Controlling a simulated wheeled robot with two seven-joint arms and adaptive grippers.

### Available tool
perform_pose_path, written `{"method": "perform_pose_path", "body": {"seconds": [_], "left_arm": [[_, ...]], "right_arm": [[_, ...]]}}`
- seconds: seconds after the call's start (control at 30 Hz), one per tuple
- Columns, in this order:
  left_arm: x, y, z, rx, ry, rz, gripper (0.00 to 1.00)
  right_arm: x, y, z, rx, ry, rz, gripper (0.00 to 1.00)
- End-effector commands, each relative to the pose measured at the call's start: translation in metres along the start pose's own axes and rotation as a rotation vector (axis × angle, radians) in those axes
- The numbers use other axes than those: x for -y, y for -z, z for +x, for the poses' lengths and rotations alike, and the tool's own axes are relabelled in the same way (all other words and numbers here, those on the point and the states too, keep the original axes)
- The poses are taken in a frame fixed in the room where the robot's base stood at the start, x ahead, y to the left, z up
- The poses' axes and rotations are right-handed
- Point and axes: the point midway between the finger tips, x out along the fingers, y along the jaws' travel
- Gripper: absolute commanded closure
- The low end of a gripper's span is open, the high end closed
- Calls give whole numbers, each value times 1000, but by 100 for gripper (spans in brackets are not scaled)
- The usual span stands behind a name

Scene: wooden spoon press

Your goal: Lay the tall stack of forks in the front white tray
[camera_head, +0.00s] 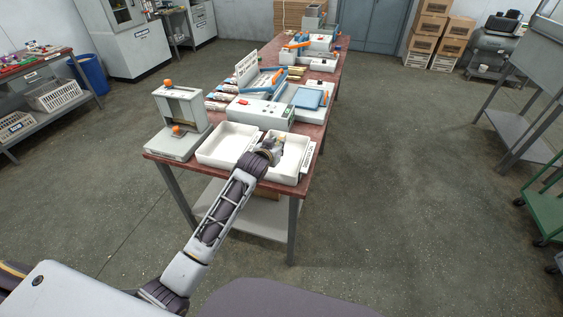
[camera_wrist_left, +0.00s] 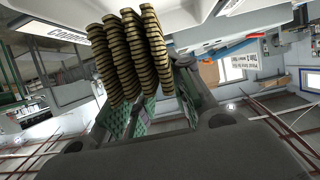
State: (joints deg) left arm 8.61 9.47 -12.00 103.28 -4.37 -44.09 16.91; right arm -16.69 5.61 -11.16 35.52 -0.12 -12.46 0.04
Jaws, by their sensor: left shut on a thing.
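Two white trays stand side by side on the near end of the red-topped table, a left one (camera_head: 214,157) and a right one (camera_head: 292,179). My left gripper (camera_head: 272,149) is low over the left part of the right tray, by the gap between the two. In the left wrist view my left gripper (camera_wrist_left: 150,108) has green finger pads and is shut on the tall stack of forks (camera_wrist_left: 128,55), which shows as several ribbed brown columns. The forks are too small to make out in the head view. My right gripper is not in view.
A grey press frame with orange knobs (camera_head: 180,108) stands left of the trays. A white control box (camera_head: 259,112) and a blue-topped unit (camera_head: 306,97) stand behind them. More equipment fills the table further back.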

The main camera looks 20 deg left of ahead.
Motion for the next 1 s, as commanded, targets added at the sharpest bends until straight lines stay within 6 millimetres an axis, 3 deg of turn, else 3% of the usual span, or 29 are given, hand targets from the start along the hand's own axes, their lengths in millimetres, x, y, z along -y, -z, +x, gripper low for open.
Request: {"method": "perform_pose_path", "body": {"seconds": [0.2,0.4,0.8,1.0], "left_arm": [[5,24,18,0,6,4,100],[6,33,24,4,8,5,100],[7,34,25,4,8,5,100],[7,20,31,7,9,5,100]], "right_arm": [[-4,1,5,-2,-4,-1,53],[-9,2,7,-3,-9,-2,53],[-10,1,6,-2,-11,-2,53],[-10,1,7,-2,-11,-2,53]]}}
